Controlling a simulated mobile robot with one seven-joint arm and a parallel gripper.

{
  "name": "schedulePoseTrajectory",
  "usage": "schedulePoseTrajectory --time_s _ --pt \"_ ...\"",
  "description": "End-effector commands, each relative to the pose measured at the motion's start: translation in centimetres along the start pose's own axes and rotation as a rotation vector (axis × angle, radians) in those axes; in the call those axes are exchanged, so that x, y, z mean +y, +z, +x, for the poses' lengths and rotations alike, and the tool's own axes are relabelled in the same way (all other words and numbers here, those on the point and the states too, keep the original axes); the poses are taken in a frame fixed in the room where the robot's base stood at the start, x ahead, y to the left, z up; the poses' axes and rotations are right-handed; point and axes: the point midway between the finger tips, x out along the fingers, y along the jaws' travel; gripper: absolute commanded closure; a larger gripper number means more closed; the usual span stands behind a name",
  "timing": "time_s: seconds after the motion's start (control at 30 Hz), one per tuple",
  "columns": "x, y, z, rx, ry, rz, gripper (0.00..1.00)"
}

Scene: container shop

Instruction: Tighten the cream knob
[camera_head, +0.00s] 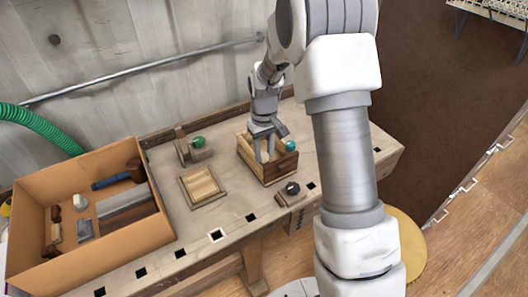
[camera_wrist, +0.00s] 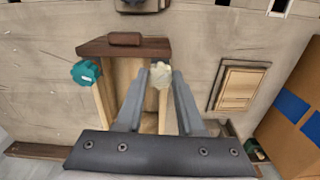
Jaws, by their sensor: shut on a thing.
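The cream knob (camera_wrist: 161,75) sits on the top edge of a side wall of a small wooden box (camera_wrist: 109,92), near the box's dark end panel (camera_wrist: 110,48). My gripper (camera_wrist: 160,78) is over the box with one finger on each side of the knob, shut on it. A teal knob (camera_wrist: 86,72) is on the opposite wall, apart from my fingers. In the head view the box (camera_head: 277,174) stands on the workbench, with my gripper (camera_head: 263,153) reaching down to it and the teal knob (camera_head: 291,145) to its right. My gripper mostly hides the cream knob there.
A framed wooden panel (camera_head: 204,187) lies left of the box. Behind it is a wooden block with a green knob (camera_head: 198,142). A small block with a dark knob (camera_head: 292,188) lies in front. A large cardboard box (camera_head: 125,248) of tools fills the bench's left end.

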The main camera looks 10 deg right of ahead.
Motion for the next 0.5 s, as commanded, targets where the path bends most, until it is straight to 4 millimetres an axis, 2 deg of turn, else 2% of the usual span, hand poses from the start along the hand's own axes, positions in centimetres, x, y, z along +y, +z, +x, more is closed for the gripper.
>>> schedulePoseTrajectory --time_s 0.5 --pt "-0.02 -0.09 -0.15 0.003 0.001 0.490 1.00"
